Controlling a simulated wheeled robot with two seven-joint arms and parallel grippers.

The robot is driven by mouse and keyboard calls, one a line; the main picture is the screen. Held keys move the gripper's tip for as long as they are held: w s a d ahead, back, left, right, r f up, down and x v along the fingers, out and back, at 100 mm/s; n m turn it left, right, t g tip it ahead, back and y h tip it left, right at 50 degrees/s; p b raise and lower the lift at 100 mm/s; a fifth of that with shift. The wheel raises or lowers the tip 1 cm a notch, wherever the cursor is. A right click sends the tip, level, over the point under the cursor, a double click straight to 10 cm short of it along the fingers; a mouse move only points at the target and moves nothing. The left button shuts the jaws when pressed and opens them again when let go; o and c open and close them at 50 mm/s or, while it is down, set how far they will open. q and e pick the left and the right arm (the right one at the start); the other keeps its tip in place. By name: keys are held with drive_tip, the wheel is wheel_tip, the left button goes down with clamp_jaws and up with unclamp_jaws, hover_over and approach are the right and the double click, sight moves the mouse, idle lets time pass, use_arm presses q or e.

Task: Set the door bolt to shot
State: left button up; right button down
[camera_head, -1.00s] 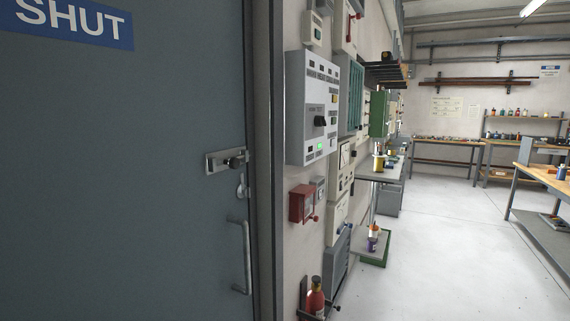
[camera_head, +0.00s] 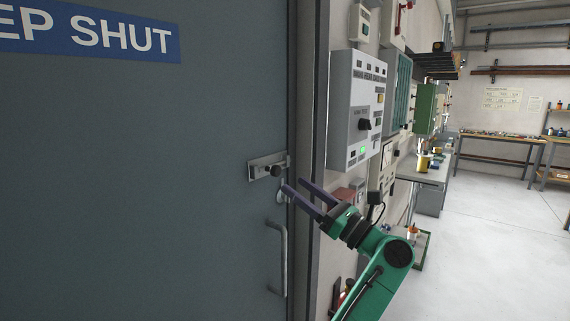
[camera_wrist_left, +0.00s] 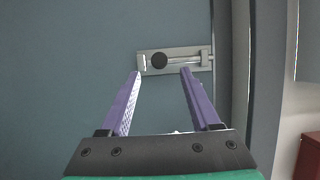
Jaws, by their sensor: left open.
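The door bolt (camera_head: 267,166) is a pale metal plate with a dark round knob (camera_head: 275,171), fixed level near the right edge of the grey door (camera_head: 130,190). In the left wrist view the bolt (camera_wrist_left: 182,52) lies just beyond the fingertips. Its knob (camera_wrist_left: 159,61) sits toward the plate's left part, and a thin bar runs right from it to a bracket (camera_wrist_left: 206,57). My left gripper (camera_head: 294,186) is open and empty, its purple fingers pointing at the bolt. In the wrist view the knob appears between the fingertips (camera_wrist_left: 160,72), apart from them. My right gripper is not in view.
A door handle (camera_head: 282,260) and a small keyhole cover (camera_head: 281,196) are below the bolt. The door frame (camera_head: 307,120) stands right of it. A grey control box (camera_head: 362,105) juts from the wall beyond. Open floor (camera_head: 490,240) lies to the right.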

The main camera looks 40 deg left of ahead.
sight(278, 173)
use_arm(q)
drive_tip(key=p+x, duration=0.2)
drive_tip(key=x, duration=0.3)
drive_tip(key=shift+s+a+r, duration=0.1)
drive_tip(key=shift+a+r, duration=0.15)
drive_tip(key=shift+r, duration=0.05)
drive_tip(key=shift+a, duration=0.3)
drive_tip(key=shift+f, duration=0.1)
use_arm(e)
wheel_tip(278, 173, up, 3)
use_arm(q)
drive_tip(key=shift+c, duration=0.2)
drive_tip(key=shift+d, duration=0.1)
clamp_jaws()
